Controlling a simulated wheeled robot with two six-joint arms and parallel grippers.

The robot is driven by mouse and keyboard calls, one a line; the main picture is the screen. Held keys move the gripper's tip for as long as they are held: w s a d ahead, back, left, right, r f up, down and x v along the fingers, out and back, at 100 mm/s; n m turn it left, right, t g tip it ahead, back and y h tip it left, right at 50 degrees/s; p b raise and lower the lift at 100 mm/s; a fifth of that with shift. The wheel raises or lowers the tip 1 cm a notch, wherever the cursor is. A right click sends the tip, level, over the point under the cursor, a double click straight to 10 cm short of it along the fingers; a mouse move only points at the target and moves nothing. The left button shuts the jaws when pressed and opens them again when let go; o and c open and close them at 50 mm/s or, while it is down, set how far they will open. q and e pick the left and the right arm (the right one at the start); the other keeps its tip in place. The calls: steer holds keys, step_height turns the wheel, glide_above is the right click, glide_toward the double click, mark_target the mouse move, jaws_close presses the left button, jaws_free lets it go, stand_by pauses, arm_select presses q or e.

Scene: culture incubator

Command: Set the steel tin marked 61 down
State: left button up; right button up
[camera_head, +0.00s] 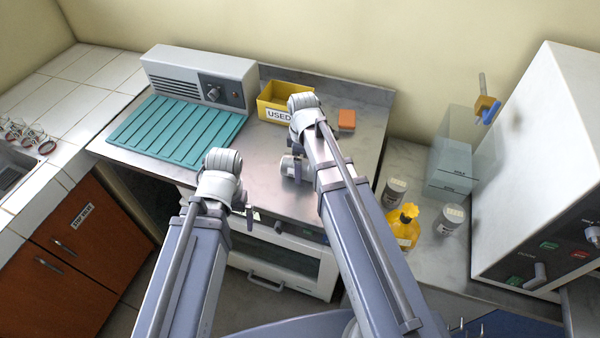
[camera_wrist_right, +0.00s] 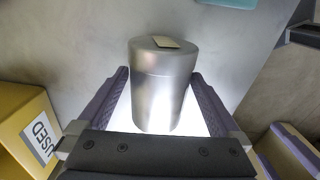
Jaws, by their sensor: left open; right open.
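A steel tin (camera_wrist_right: 165,85) with a pale label on its lid stands upright on the steel worktop in the right wrist view. The label's number is not readable. My right gripper (camera_head: 292,170) is open, its fingers on either side of the tin; small gaps to the tin are hard to judge. In the head view the tin is mostly hidden by my right gripper and arm. My left gripper (camera_head: 252,216) is open and empty near the worktop's front edge.
A yellow bin marked USED (camera_head: 272,101), an orange block (camera_head: 347,120) and a teal ribbed mat (camera_head: 172,132) are on the worktop. Two labelled tins (camera_head: 395,191) (camera_head: 453,217) and a yellow bottle (camera_head: 404,228) stand on the right counter beside a large white machine (camera_head: 545,150).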

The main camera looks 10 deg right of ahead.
steer(key=shift+f, duration=0.5)
arm_select(q)
steer(key=shift+f, duration=0.4)
arm_select(e)
steer(key=shift+r, duration=0.1)
jaws_close()
arm_select(q)
step_height(320, 180, up, 10)
steer(key=p, duration=1)
arm_select(e)
step_height(320, 180, up, 10)
steer(key=shift+r, duration=0.1)
